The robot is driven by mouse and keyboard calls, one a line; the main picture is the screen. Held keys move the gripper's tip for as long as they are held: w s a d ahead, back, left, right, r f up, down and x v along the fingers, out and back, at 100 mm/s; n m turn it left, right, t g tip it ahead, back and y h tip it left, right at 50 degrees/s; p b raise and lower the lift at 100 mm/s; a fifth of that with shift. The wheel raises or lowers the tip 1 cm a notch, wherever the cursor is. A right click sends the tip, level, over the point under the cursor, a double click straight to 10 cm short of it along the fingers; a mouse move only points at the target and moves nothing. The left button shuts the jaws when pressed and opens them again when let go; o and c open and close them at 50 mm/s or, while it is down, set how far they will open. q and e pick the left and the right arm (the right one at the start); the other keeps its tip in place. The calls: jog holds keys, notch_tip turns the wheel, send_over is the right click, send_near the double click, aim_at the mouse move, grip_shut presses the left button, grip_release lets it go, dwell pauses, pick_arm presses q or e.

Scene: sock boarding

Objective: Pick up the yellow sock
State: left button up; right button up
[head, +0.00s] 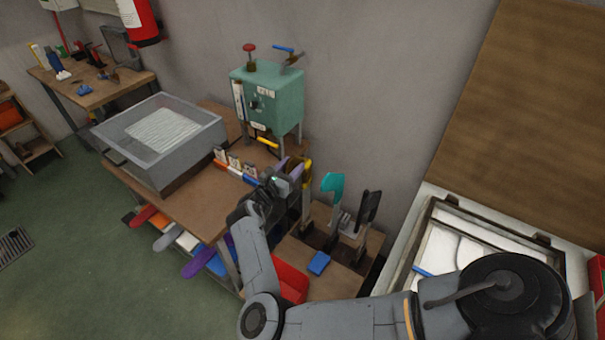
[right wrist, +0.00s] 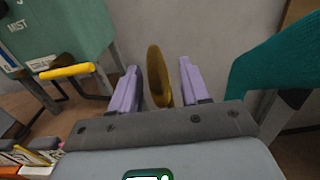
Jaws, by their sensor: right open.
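The yellow sock (right wrist: 154,72) shows in the right wrist view as an upright, narrow, ochre shape between the two lavender fingers of my right gripper (right wrist: 158,67). The fingers are open, with a gap on each side of it. In the head view my right gripper (head: 288,168) is at the right end of the brown workbench, just in front of the green machine. A small yellow patch, likely the sock (head: 308,166), shows beside it. My left gripper is not in view.
A teal sock (head: 333,184) stands upright close to the right, also in the right wrist view (right wrist: 270,65). The green machine (head: 270,97) with a yellow handle (right wrist: 67,71) is on the left. A grey basin (head: 195,155) sits on the workbench.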

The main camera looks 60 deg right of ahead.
jog(key=shift+d+r, duration=0.2)
jog(key=shift+d, duration=1.05)
jog(key=shift+a, duration=0.1)
jog(key=c, duration=0.8)
